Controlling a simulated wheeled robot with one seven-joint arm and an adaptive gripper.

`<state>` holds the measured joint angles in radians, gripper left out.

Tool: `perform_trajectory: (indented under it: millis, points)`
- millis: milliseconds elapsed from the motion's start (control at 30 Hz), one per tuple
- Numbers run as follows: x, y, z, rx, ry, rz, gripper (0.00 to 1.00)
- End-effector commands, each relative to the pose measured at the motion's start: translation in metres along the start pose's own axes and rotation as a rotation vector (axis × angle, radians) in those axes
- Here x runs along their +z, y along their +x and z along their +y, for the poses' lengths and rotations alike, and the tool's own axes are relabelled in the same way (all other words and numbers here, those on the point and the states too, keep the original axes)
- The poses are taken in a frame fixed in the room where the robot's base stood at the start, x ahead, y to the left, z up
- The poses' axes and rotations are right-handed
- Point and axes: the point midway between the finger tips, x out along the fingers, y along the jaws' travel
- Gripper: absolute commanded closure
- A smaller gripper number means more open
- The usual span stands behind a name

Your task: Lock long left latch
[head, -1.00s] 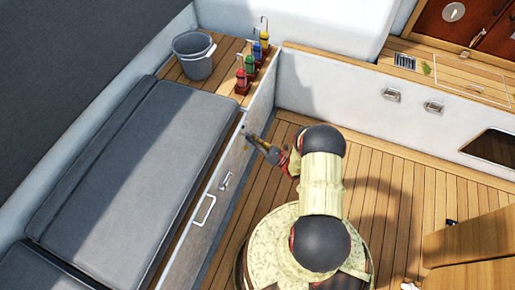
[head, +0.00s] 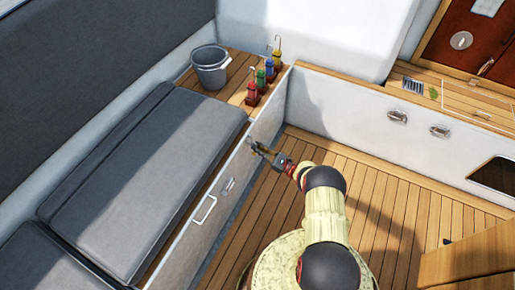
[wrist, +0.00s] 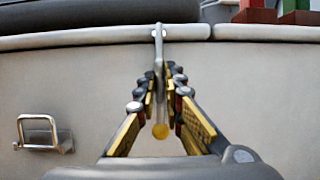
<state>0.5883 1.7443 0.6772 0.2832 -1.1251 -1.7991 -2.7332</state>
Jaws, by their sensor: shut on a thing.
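The long left latch (wrist: 159,48) is a slim grey metal lever in the wrist view. Its upper end is at the rim of the white locker wall, and it hangs down to a rounded yellowish end. My gripper (wrist: 164,80) has its black and yellow fingers on both sides of the lever, shut on it. In the head view my gripper (head: 260,150) is at the upper part of the locker wall, below the bottles. The latch is too small there to make out clearly.
A metal loop (wrist: 45,133) sticks out left of the latch. In the head view a white handle (head: 205,210) is on the same wall. A grey bucket (head: 210,68) and several coloured bottles (head: 264,75) stand on the wooden bench end. Grey cushions (head: 150,170) cover the bench.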

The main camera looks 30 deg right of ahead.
Motion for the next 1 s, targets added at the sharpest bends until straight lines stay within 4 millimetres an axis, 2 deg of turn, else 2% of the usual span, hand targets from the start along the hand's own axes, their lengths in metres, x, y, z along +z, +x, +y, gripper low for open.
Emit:
perform_trajectory:
  millis: [300,333,600,1000]
  points:
    - [-0.0004,-0.0009,0.0008,0.000,0.001,0.000,1.00]
    - [-0.0004,-0.0009,0.0009,0.000,0.002,0.000,0.89]
    - [-0.0004,-0.0007,0.0006,0.000,0.001,0.000,0.74]
    - [-0.0006,-0.0063,0.0002,-0.002,0.001,0.001,0.73]
